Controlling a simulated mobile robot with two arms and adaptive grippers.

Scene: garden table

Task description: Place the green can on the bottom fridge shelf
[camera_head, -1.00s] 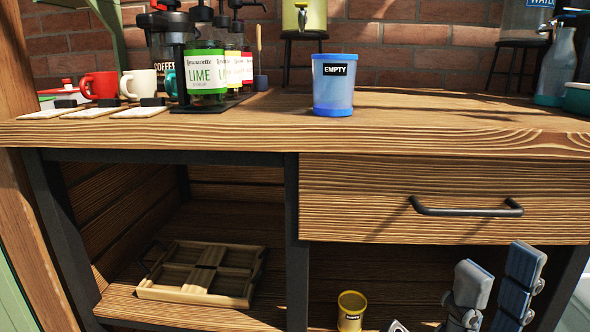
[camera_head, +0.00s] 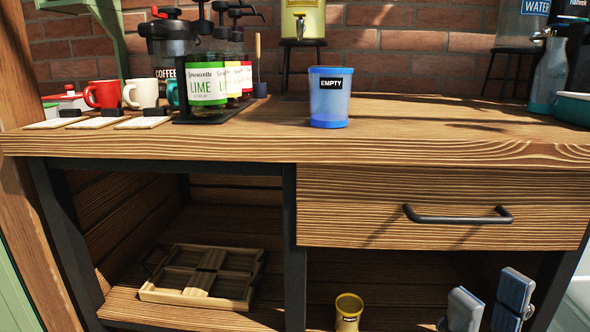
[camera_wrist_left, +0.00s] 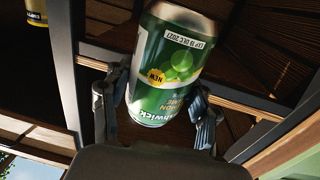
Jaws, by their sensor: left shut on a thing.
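The green can (camera_wrist_left: 165,75) has lime pictures and a white date label, and it fills the middle of the left wrist view. My left gripper (camera_wrist_left: 155,105) is shut on it, with one finger on each side of the can. In the head view neither the can nor my left gripper shows. My right gripper (camera_head: 491,290) is at the lower right of the head view, its fingers apart with nothing seen between them. No fridge shelf can be made out in these frames.
A blue cup (camera_head: 329,98) stands on the wooden counter (camera_head: 420,115), with syrup bottles (camera_head: 206,85) and mugs (camera_head: 103,94) to its left. Below are a closed drawer (camera_head: 350,205), a wooden tray (camera_head: 190,296) and a yellow cup (camera_head: 348,313). The counter right of the blue cup is mostly clear.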

